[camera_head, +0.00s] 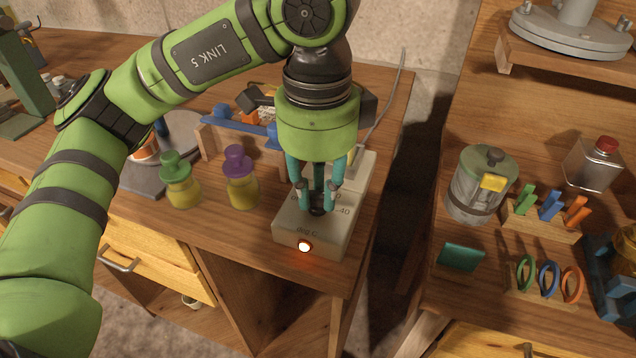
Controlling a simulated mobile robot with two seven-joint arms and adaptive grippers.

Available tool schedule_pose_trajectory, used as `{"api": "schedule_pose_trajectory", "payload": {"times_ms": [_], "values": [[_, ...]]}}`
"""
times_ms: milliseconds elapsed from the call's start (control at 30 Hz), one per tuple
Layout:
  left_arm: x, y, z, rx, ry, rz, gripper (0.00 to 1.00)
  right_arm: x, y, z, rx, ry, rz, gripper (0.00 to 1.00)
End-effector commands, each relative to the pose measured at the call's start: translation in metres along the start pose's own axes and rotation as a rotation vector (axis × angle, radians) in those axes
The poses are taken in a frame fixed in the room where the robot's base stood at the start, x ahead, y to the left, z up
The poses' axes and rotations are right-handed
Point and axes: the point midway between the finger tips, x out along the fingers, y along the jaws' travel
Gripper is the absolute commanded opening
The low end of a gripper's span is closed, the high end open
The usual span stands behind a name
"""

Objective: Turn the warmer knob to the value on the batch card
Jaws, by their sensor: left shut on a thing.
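The warmer (297,231) is a cream box near the front right corner of the left workbench, marked "deg C" with a "40" visible on its dial. A small lamp (304,246) glows on its front face. My left gripper (317,205) points straight down over the warmer, its teal fingers shut on the dark knob (317,210). The fingers and arm hide most of the dial, so the knob's setting cannot be read. I cannot make out a batch card in this view. My right gripper is not in view.
Two yellow bottles, one with a green stopper (175,165) and one with a purple stopper (236,160), stand left of the warmer. A grey cable (386,110) runs behind it. A gap separates this bench from the right bench, which holds a metal canister (470,190).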

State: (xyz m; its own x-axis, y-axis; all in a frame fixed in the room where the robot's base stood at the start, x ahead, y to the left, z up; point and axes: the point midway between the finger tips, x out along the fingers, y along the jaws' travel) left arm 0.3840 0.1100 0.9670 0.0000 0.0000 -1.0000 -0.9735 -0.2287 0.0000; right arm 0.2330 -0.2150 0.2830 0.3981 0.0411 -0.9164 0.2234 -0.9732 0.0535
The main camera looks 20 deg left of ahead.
Motion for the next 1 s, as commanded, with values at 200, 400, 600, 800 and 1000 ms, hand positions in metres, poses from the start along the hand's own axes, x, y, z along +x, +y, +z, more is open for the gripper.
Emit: {"api": "schedule_pose_trajectory", "payload": {"times_ms": [200,400,600,800,1000], "values": [[0.0005,0.0002,0.0004,0.02,-0.001,0.001,0.0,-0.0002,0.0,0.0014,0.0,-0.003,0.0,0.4],[0.0004,0.0003,0.0003,0.022,-0.001,0.001,0.0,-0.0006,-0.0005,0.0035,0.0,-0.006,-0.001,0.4],[0.0004,0.0003,0.0003,0.021,-0.001,0.001,0.46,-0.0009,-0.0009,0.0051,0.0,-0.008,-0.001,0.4],[0.0002,0.0001,0.0002,0.019,-0.001,0.001,0.46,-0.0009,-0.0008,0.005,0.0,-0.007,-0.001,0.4],[0.0001,0.0,0.0001,0.018,0.0,0.0,0.46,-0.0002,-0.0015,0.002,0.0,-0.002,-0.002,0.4]]}}
